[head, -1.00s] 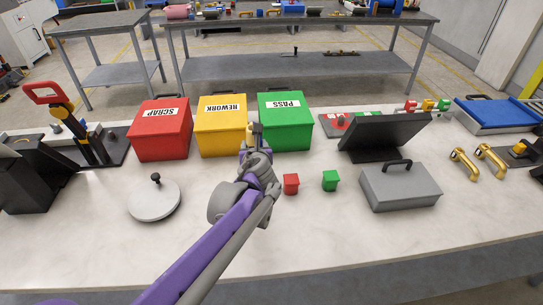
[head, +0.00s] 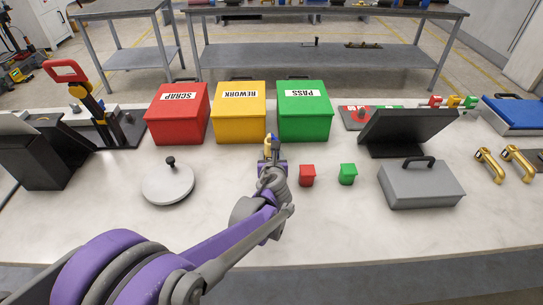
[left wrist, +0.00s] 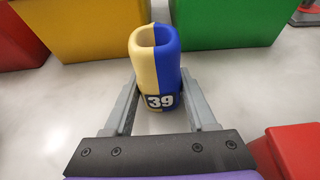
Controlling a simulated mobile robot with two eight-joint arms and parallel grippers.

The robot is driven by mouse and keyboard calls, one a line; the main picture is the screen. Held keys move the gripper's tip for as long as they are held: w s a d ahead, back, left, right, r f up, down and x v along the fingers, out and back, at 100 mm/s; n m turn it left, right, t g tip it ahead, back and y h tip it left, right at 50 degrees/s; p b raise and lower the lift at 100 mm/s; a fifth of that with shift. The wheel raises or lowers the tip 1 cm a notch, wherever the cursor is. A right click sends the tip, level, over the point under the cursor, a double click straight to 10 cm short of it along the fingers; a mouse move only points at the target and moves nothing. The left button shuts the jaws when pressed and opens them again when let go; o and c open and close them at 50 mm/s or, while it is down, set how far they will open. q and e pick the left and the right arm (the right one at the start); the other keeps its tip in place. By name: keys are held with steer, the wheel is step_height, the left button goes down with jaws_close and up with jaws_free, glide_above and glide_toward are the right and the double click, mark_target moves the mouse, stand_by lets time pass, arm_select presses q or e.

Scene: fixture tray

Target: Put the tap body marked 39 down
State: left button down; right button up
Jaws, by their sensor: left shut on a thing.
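The tap body marked 39 (left wrist: 168,60) is a hollow, upright piece, half cream-yellow and half blue, with a black 39 label low on its side. In the left wrist view it stands between the two grey fingers of my left gripper (left wrist: 160,88), which is shut on it. In the head view the tap body (head: 267,140) shows small at the tip of my left gripper (head: 270,154), in front of the gap between the yellow and green bins. I cannot tell whether its base touches the table. My right gripper is not in view.
Red SCRAP (head: 178,125), yellow REWORK (head: 239,125) and green PASS (head: 304,125) bins stand behind the gripper. Small red (head: 307,176) and green (head: 348,175) blocks and a grey case (head: 420,188) lie to the right. A round lid (head: 167,187) is left.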

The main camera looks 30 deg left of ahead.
arm_select(q)
steer(key=shift+f, duration=0.15)
steer(key=shift+c, duration=1)
jaws_free()
